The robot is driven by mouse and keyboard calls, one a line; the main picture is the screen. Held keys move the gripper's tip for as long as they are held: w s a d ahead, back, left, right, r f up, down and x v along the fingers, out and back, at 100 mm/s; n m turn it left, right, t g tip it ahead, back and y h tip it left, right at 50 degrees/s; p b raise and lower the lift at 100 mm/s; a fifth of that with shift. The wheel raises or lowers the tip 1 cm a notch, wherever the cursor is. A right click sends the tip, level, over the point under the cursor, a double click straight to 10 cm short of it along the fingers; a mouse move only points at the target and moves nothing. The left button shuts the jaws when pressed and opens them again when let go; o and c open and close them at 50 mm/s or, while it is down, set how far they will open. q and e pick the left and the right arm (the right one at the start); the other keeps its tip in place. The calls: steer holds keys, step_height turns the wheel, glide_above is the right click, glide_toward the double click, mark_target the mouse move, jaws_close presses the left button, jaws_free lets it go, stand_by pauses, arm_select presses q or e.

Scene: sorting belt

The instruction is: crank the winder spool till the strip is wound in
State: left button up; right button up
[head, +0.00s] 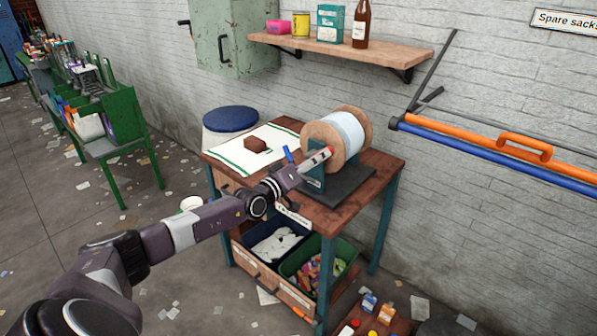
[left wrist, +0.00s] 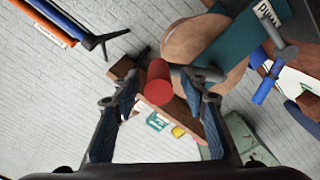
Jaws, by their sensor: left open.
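The winder spool (head: 339,136) stands on the wooden table, with round wooden ends and a pale strip (head: 345,131) wound around its middle. A teal bracket (left wrist: 222,50) holds it. The crank's red grip (head: 326,153) points out towards my left gripper (head: 312,162). In the left wrist view, the red grip (left wrist: 158,82) shows between the two spread fingers of the left gripper (left wrist: 163,98). The gripper is open; I cannot tell whether either finger touches the grip. A blue lever (head: 288,154) sits beside the bracket. My right gripper is out of view.
A white cloth with a green edge (head: 236,161) and a brown block (head: 255,145) lie left on the table (head: 377,173). A shelf (head: 360,52) hangs above. An orange-handled rail (head: 525,148) juts at right. Bins with scraps (head: 318,268) sit below.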

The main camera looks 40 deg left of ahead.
arm_select(q)
steer(key=s, duration=1)
steer(key=shift+a, duration=0.35)
steer(key=shift+w, duration=0.1)
